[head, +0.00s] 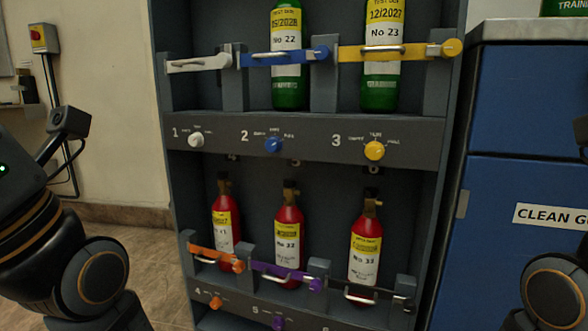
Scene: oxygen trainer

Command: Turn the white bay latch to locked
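The white knob (196,140) sits on the grey front panel beside the number 1, with small markings to its upper right. Its exact pointing direction is too small to tell. Above it, a white bar with a metal handle (200,63) runs across the upper left bay. No cylinder shows behind this bar. My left arm is at the left edge and my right arm at the lower right edge. Both stand apart from the rack. Neither gripper's fingers can be seen.
A blue knob (273,145) and a yellow knob (374,150) share the panel. Green cylinders (288,95) stand behind the blue and yellow bars. Red cylinders (289,235) stand in the lower bays. A blue cabinet (520,110) is close on the right. The floor (150,255) at left is clear.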

